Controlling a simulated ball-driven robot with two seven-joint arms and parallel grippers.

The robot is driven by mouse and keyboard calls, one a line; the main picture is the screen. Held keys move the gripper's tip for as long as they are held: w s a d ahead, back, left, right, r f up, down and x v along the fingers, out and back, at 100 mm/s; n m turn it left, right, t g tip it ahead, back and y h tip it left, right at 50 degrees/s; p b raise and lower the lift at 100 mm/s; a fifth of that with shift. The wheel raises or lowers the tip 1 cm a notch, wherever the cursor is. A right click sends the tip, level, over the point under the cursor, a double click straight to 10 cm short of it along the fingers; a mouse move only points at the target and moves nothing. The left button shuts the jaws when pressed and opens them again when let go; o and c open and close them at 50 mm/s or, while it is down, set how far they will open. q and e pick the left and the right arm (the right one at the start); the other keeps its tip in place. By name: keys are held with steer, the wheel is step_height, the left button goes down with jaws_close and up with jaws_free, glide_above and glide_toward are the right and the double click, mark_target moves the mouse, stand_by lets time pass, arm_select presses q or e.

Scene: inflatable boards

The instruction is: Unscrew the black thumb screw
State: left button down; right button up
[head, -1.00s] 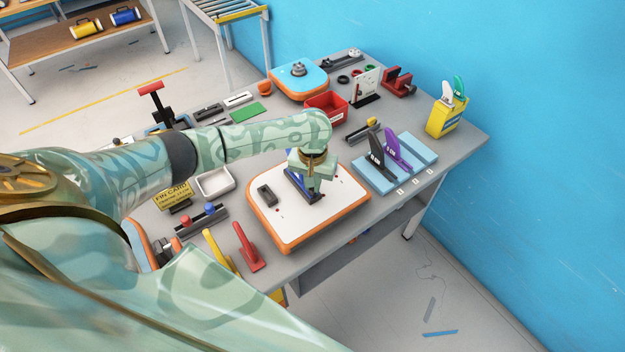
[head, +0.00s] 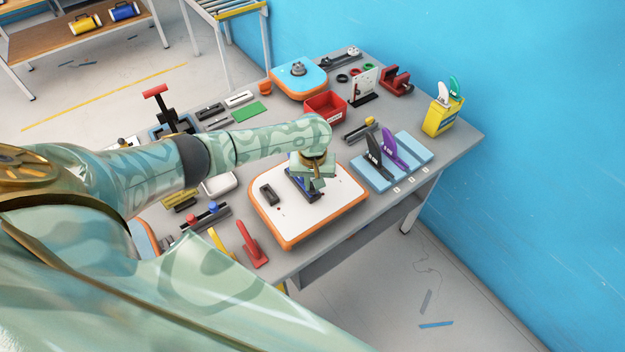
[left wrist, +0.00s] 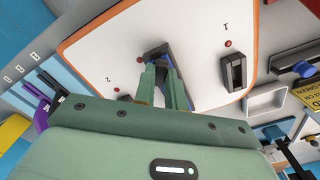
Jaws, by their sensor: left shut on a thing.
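The white-topped board with an orange rim (head: 338,208) lies flat near the front of the table. A dark blue, black-edged fitting (head: 296,184) sits on its top; it also shows in the left wrist view (left wrist: 156,52). My left gripper (head: 310,186) points down over this fitting, its fingers (left wrist: 164,92) low and close together. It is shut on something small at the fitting. I take this for the black thumb screw, which the fingers hide. My right gripper is not in view.
A black slotted block (head: 268,194) stands on the board beside the fitting. A blue rack (head: 413,150) with black and purple fins stands to the right. The board's front right is clear.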

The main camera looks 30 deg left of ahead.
arm_select(q)
steer(key=shift+n+p, duration=0.8)
steer(key=shift+p, duration=0.3)
steer(key=shift+n+p, duration=0.6)
steer(key=shift+n, duration=0.3)
steer(key=shift+f, duration=0.1)
steer(key=shift+s+n+p, duration=0.1)
steer(key=shift+n+p, duration=0.5)
steer(key=shift+p, duration=0.2)
steer(key=shift+n+p, duration=0.6)
steer(key=shift+n, duration=0.6)
